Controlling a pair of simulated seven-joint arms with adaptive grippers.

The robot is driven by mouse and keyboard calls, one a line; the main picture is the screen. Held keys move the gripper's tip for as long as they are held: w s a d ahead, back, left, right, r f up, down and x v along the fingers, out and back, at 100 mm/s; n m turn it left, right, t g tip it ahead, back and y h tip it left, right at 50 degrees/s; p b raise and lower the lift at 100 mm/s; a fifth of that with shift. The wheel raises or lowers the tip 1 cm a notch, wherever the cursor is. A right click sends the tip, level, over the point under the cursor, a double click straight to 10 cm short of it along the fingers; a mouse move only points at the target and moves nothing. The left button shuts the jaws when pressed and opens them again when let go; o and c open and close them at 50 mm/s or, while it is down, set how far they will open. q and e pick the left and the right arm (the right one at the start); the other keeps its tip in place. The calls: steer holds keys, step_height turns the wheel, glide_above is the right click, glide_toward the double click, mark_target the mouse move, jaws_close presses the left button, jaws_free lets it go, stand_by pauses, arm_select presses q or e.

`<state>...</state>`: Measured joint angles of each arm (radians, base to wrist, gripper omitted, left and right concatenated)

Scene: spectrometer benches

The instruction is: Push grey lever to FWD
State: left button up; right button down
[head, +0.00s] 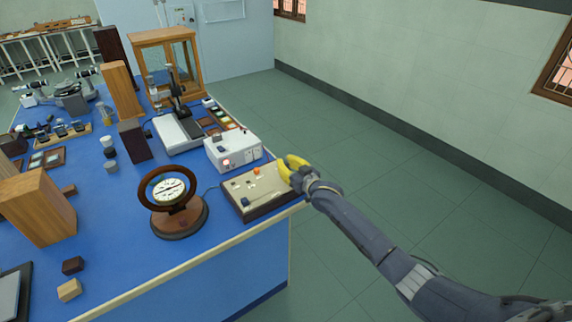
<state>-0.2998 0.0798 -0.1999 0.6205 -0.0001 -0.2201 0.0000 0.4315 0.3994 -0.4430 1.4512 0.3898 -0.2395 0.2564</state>
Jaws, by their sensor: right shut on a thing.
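A beige control board (262,188) with a dark base sits at the right edge of the blue bench. It carries an orange knob (257,171), a dark blue part (245,202) and small pale fittings. My right gripper (288,167), with yellow fingers, is at the board's far right end. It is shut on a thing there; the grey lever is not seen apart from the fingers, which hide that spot. The lever's position and any FWD marking cannot be read. My left gripper is not in view.
A white power box (233,149) stands just behind the board. A round dial meter on a wooden base (180,216) stands to its left. A glass-sided wooden case (172,55) is farther back. The floor right of the bench is clear.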

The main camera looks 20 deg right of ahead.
steer(key=shift+w+a+g+h, duration=0.2)
steer(key=shift+w+g+h, duration=0.45)
steer(key=shift+g, duration=0.75)
steer(key=shift+w+a+f+g, duration=0.15)
steer(key=shift+w+g, duration=0.15)
steer(key=shift+g, duration=0.2)
steer(key=shift+w+f+g, duration=0.15)
steer(key=shift+w+g, duration=0.1)
steer(key=shift+g, duration=0.25)
steer(key=c, duration=1.3)
jaws_free()
steer(key=shift+v, duration=5.95)
steer(key=shift+a, duration=0.15)
